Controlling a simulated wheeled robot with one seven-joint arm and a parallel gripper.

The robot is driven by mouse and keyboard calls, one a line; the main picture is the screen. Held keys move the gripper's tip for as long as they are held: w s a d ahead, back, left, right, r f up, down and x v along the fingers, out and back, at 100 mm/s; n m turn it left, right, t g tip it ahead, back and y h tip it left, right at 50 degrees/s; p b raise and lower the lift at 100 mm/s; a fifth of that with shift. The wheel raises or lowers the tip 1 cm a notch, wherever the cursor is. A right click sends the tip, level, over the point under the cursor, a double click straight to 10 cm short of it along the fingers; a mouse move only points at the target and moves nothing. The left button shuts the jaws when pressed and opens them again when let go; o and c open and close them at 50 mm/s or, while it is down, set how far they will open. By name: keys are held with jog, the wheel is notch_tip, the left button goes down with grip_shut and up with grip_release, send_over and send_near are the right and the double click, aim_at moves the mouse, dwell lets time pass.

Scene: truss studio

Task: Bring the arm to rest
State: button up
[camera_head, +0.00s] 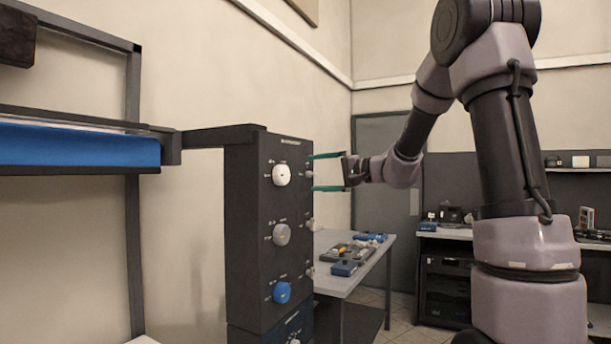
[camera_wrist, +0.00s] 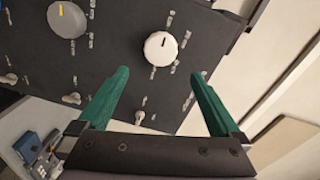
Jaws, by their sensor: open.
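My gripper (camera_head: 326,172) is open, with its two green fingers pointing left toward a tall dark control panel (camera_head: 257,235). In the wrist view my gripper (camera_wrist: 160,92) shows both fingers spread apart with nothing between them. A white knob (camera_wrist: 160,48) on the panel appears beyond the gap between the fingertips. The same white knob (camera_head: 281,175) is at the top of the panel's front face in the head view. In the head view the fingertips are close to the panel's right edge; I cannot tell whether they touch it.
Below the white knob are a grey knob (camera_head: 281,234) and a blue knob (camera_head: 282,292). A table (camera_head: 345,281) with small devices stands behind the panel. A shelf with a blue edge (camera_head: 75,146) is at left. A workbench (camera_head: 444,233) stands at the back right.

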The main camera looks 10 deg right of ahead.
jog(key=shift+s+d, duration=0.25)
jog(key=shift+d, duration=0.05)
jog(key=shift+s, duration=0.1)
jog(key=s+a+f+n+g+h, duration=0.1)
jog(key=s+f+g+h, duration=0.15)
jog(key=s, duration=0.65)
jog(key=s+a+f+n+g+h, duration=0.1)
jog(key=s+f+g+h, duration=0.15)
jog(key=s, duration=0.65)
jog(key=s+d+f+m+t+h, duration=0.1)
jog(key=s+d+f+h, duration=0.3)
jog(key=s+d, duration=0.6)
jog(key=s+h, duration=0.2)
jog(key=shift+s+h, duration=0.3)
jog(key=shift+h, duration=0.1)
dwell(0.5)
